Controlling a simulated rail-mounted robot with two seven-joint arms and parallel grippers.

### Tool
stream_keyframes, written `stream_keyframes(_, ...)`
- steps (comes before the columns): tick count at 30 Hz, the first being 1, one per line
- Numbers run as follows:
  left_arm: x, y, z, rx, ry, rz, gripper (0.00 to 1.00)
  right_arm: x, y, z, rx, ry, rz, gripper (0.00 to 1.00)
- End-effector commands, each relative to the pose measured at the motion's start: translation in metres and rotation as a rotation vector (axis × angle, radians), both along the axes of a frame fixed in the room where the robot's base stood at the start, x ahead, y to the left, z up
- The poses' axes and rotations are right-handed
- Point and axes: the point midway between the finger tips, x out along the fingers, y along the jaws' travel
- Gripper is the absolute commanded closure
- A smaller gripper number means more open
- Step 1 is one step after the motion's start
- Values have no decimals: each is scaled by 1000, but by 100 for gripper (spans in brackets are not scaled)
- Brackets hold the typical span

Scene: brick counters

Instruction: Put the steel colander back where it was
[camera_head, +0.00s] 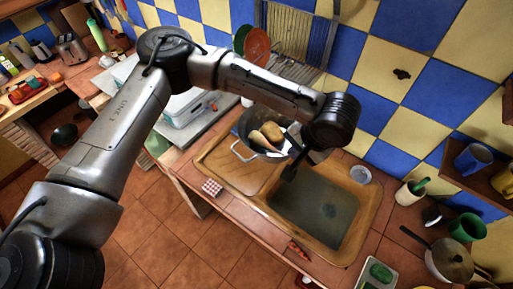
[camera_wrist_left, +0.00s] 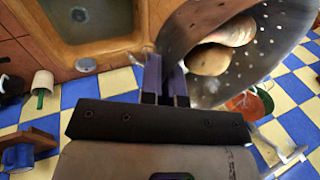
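The steel colander (camera_head: 243,129) is a perforated metal bowl with a loop handle, beside the left end of the sink (camera_head: 372,204) in the head view. It holds potatoes (camera_head: 272,131) and other items. In the left wrist view the perforated colander wall (camera_wrist_left: 262,62) fills the upper right, with potatoes (camera_wrist_left: 208,60) inside. My left gripper (camera_head: 290,172) is at the colander's near right rim, and its fingers (camera_wrist_left: 165,75) are close together at the rim. They look shut on it, though the contact is partly hidden. My right gripper is not in view.
A dish rack (camera_head: 296,68) with plates (camera_head: 256,47) stands behind the colander. A white cup (camera_head: 408,193), green mug (camera_head: 467,228) and pan (camera_head: 449,261) stand at the right. A glass (camera_head: 360,175) is behind the sink. The wooden drainboard (camera_head: 228,160) has bare room at the left.

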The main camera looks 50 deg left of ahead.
Motion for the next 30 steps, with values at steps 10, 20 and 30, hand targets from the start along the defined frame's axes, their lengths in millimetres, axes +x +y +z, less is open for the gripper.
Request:
stream_keyframes(10, -36, -6, -133, 3, 9, -9, 100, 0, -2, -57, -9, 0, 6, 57)
stream_keyframes(20, -56, -28, -251, 5, 3, 49, 100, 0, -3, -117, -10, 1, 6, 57)
stream_keyframes(30, -26, -21, -330, 10, 1, 188, 100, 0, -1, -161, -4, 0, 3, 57)
